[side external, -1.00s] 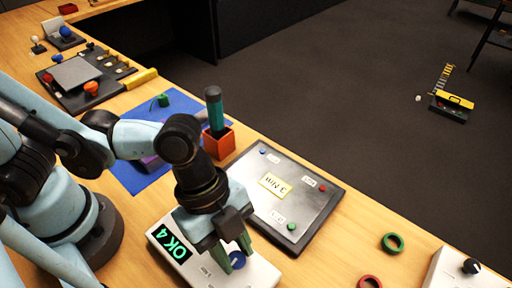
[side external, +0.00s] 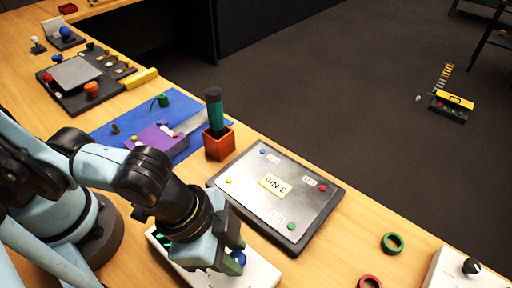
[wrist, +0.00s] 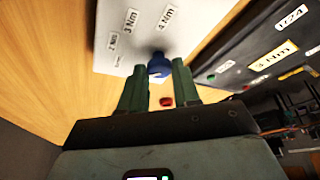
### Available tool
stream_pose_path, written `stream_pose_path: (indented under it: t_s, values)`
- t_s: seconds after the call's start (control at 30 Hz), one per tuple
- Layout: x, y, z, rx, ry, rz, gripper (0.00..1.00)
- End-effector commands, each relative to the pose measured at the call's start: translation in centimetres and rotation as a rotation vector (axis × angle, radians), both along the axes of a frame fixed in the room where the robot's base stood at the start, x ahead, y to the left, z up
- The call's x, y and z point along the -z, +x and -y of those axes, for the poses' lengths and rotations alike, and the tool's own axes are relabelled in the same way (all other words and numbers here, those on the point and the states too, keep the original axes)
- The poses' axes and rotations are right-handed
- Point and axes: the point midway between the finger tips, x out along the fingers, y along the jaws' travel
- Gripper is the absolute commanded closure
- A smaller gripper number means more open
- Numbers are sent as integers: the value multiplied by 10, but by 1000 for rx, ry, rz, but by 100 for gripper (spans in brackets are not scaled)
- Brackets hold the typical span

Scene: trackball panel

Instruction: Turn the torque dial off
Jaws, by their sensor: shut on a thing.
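The white torque box (side external: 264,274) sits at the table's front edge, partly hidden under my arm. Its blue dial (side external: 239,257) shows beside my fingers. My gripper (side external: 234,264) has green fingers and is shut on the dial from above, with the wrist tilted. In the wrist view the blue dial (wrist: 158,66) sits between the tips of my gripper (wrist: 155,80). Labels 2 Nm, 3 Nm and 4 Nm (wrist: 167,18) are printed around it on the white face. The box's green display (side external: 163,240) is mostly hidden; its reading cannot be made out.
A dark-framed plate (side external: 285,195) with a 3 Nm card lies right behind the box. An orange holder (side external: 218,146) with a green-handled tool stands beyond it. Green (side external: 392,243) and red (side external: 369,281) rings lie to the right. A purple block (side external: 155,138) rests on a blue mat.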

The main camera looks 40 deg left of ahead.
Motion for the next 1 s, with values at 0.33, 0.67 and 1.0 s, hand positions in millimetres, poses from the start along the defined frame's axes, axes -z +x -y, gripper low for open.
stream_pose_path:
  t_s: [0.33, 0.67, 1.0]
  values:
    - [0, -1, 0, -54, 3, -2, 99]
    - [0, -1, 0, -54, 3, -2, 66]
    - [0, 0, 0, -54, 1, -2, 44]
